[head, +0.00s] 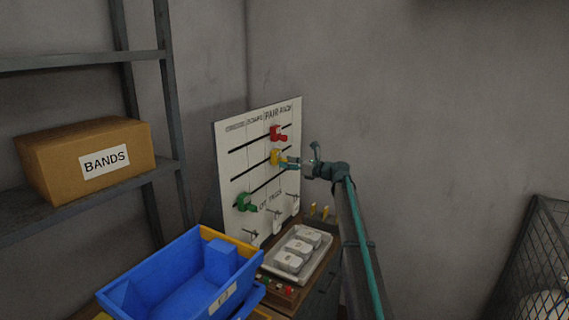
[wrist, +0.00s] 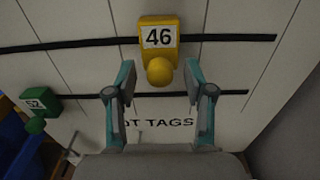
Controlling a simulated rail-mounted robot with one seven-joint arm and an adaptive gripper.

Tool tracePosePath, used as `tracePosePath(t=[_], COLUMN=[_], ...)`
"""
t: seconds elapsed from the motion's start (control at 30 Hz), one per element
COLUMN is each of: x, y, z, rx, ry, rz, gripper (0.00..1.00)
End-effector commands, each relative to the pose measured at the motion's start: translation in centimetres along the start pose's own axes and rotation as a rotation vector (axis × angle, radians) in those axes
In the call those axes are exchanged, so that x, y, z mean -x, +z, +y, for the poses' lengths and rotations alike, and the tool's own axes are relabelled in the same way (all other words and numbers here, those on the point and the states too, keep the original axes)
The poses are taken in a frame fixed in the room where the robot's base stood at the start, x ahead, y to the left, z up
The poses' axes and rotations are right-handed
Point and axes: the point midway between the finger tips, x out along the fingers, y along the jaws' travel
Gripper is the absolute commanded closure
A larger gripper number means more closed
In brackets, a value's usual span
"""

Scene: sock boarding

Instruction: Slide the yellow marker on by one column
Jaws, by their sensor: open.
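The yellow marker (head: 276,157) sits on the middle dark rail of the white board (head: 232,165). In the wrist view the yellow marker (wrist: 158,40) carries a "46" label and has a round yellow knob facing me. My gripper (wrist: 160,82) is open, with one finger on each side below the knob and a visible gap to both sides. In the head view my gripper (head: 292,163) is just right of the yellow marker. Whether the fingertips reach the knob's depth is unclear.
A red marker (head: 278,133) is on the rail above, and a green marker (head: 245,202) labelled "52" is on the rail below, to the left. Hooks with tags hang lower. A blue bin (head: 180,280) and a tray with white items (head: 297,250) stand below the board.

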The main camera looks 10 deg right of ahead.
Motion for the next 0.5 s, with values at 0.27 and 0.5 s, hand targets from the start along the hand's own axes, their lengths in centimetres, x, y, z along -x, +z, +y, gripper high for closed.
tracePosePath(t=[0.27, 0.5], x=[5.6, 9.0], y=[0.0, 0.0], z=[0.1, 0.1], rx=[0.0, 0.0], ry=[-0.004, -0.001], rz=[0.0, 0.0], gripper=[0.47, 0.47])
